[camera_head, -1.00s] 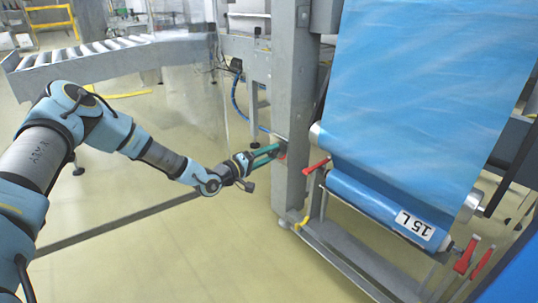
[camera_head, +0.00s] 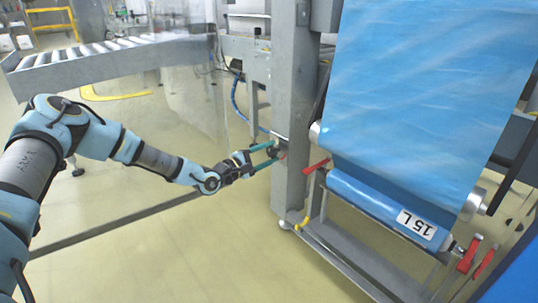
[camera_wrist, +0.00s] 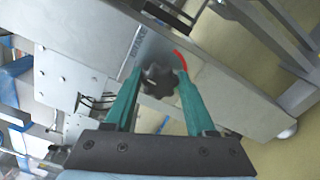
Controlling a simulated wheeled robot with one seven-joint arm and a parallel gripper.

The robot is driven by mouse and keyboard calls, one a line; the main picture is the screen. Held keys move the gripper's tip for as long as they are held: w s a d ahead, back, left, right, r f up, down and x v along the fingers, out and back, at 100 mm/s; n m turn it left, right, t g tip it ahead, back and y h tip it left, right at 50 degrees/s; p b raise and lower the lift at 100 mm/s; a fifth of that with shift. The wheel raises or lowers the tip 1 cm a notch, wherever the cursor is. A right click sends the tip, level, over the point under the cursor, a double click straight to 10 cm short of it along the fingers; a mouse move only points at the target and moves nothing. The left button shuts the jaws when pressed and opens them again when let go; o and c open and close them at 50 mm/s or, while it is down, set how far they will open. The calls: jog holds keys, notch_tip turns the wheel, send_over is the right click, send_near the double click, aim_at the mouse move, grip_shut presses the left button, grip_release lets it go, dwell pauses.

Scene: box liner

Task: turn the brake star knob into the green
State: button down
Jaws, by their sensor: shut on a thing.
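The black brake star knob (camera_wrist: 158,81) shows in the wrist view between the two green fingers of my gripper (camera_wrist: 155,88). My gripper is shut on the knob, with a finger on each side. The knob sits on a grey plate marked BRAKE (camera_wrist: 138,43). A red arc (camera_wrist: 181,60) shows on the plate beside the right finger; no green part of the scale can be made out. In the head view my gripper (camera_head: 277,153) reaches the left side of the grey post (camera_head: 290,110), and the knob there is small and largely hidden by the fingers.
A blue film roll (camera_head: 375,205) labelled 15 L hangs right of the post, with a red lever (camera_head: 316,166) near its left end and red handles (camera_head: 468,254) at its right end. A roller conveyor (camera_head: 90,58) stands back left. The floor below my arm is clear.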

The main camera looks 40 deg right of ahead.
jog(key=shift+n, duration=0.3)
jog(key=shift+c, duration=1.1)
grip_release()
jog(key=a+p, duration=0.3)
jog(key=a, duration=0.8)
jog(key=shift+w, duration=0.3)
